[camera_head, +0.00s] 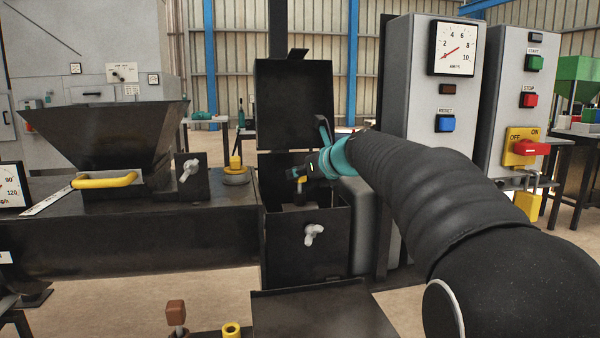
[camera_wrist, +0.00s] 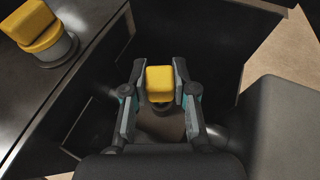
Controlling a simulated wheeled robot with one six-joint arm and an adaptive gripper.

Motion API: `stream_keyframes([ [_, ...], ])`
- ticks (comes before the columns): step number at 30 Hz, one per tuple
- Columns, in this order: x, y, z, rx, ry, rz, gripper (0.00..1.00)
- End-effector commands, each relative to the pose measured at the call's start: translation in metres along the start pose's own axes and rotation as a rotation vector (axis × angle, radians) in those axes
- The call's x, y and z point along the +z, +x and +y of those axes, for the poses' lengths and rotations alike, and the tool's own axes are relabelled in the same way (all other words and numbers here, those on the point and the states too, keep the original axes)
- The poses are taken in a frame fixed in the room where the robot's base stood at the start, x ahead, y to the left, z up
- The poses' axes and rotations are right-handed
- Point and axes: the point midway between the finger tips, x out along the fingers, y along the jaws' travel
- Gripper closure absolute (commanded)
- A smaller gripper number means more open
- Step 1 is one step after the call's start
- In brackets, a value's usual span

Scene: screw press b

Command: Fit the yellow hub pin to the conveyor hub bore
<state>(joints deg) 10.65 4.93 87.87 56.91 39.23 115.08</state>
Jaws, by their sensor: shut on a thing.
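My gripper (camera_wrist: 160,78) is shut on a yellow block-shaped head (camera_wrist: 159,84), which looks like the yellow hub pin. Its lower part is hidden from view. In the head view my gripper (camera_head: 301,178) is at the open black housing (camera_head: 308,243), below its raised lid (camera_head: 294,104). In the wrist view the dark inside of the housing lies below and around the held piece. I cannot make out the conveyor hub bore, nor whether the pin touches anything.
A second yellow block (camera_head: 235,162) stands on a grey round base (camera_head: 236,177) on the dark deck to the left; it also shows in the wrist view (camera_wrist: 34,25). A white wing knob (camera_head: 313,234) sticks out of the housing front. Grey control cabinets (camera_head: 408,70) stand at right.

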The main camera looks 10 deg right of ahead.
Motion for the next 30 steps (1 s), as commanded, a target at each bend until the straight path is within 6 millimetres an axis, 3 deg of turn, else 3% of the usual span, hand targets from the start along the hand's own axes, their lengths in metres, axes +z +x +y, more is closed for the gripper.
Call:
stream_keyframes([
  [5,0.001,0.0,0.0,0.0,0.0,-0.001,1.0],
  [6,0.001,0.0,0.0,0.0,0.0,-0.001,0.69],
  [9,0.001,0.0,0.0,0.0,0.0,-0.001,0.44],
  [20,0.003,-0.001,0.0,0.0,0.0,-0.001,0.44],
  [30,0.052,-0.021,0.0,-0.001,-0.003,-0.003,0.44],
])
